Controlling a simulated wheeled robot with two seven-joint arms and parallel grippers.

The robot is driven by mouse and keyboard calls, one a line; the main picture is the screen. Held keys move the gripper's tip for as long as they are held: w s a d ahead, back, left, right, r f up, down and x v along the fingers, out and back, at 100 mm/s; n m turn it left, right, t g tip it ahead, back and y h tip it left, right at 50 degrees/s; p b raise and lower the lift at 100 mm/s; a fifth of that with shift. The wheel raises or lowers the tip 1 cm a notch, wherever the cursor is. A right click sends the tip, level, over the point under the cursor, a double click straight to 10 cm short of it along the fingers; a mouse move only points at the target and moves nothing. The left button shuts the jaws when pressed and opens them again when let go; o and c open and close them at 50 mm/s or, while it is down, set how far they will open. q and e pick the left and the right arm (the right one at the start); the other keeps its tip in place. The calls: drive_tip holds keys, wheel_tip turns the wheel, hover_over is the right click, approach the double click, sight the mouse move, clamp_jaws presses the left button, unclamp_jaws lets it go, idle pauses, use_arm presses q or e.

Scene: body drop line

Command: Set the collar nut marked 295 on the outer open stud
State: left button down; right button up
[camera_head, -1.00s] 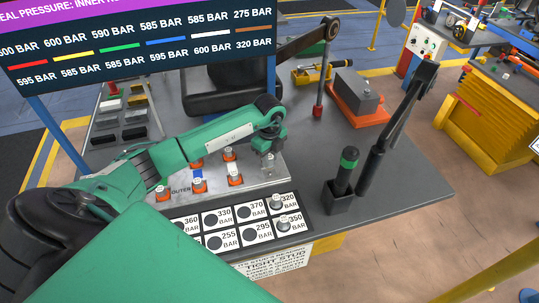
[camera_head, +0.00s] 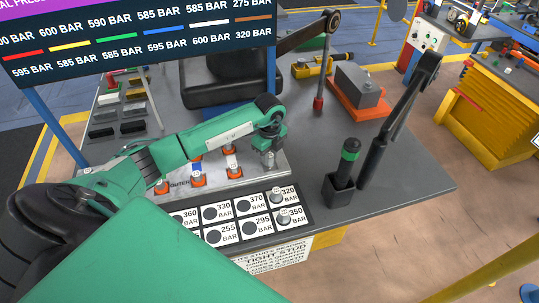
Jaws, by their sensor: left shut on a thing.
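My left gripper (camera_head: 269,160) points down over the right end of the metal stud plate (camera_head: 220,191) and is shut on a small grey part. This looks like a collar nut, but its marking cannot be read and the fingers mostly hide it. The 295 BAR spot (camera_head: 249,228) on the label board is an empty dark disc. Several studs with orange bases and metal tops stand on the plate, such as the front left one (camera_head: 162,186) near the OUTER label. My arm hides part of the back row. Whether the held part touches a stud cannot be told. My right gripper is out of view.
Nuts sit on the 320 spot (camera_head: 277,195) and the 350 spot (camera_head: 284,217). A green-banded tool stands in a dark holder (camera_head: 339,190) to the right, beside a black post (camera_head: 373,165). A screen (camera_head: 140,45) lists pressures.

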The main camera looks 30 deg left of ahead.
use_arm(q)
drive_tip(key=shift+f+b, duration=0.3)
drive_tip(key=shift+f, duration=0.2)
drive_tip(key=shift+f, duration=0.35)
drive_tip(key=c, duration=1.1)
unclamp_jaws()
drive_tip(key=shift+r, duration=0.1)
drive_tip(key=shift+r, duration=0.25)
drive_tip(key=shift+r+p, duration=1.95)
drive_tip(key=shift+r, duration=0.8)
